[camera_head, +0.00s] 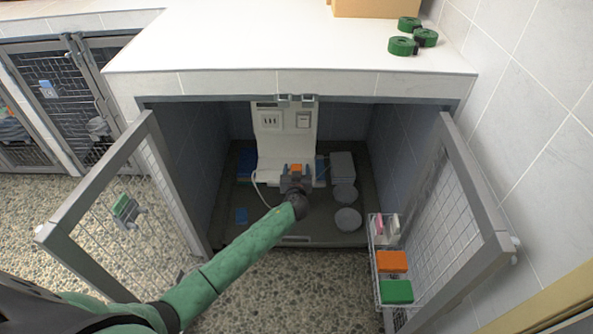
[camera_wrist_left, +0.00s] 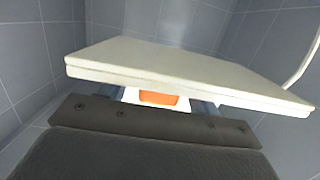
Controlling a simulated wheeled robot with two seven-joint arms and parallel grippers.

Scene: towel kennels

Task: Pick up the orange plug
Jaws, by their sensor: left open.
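The orange plug (camera_head: 296,168) shows as a small orange block low on the white upright panel (camera_head: 286,135) inside the open kennel. My left gripper (camera_head: 297,172) reaches into the kennel, its open fingers at either side of the plug. In the left wrist view the orange plug (camera_wrist_left: 163,98) shows between the two fingers (camera_wrist_left: 157,98), beneath the edge of a white board (camera_wrist_left: 180,72). The board and the gripper's body hide much of it. Contact cannot be told. My right gripper is not in view.
Grey mesh doors stand open at left (camera_head: 85,205) and right (camera_head: 478,190). A wire basket (camera_head: 377,262) with orange and green cloths hangs on the right door. Two grey round bowls and a grey box lie right of my gripper. A white cable (camera_head: 258,190) runs left of it.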

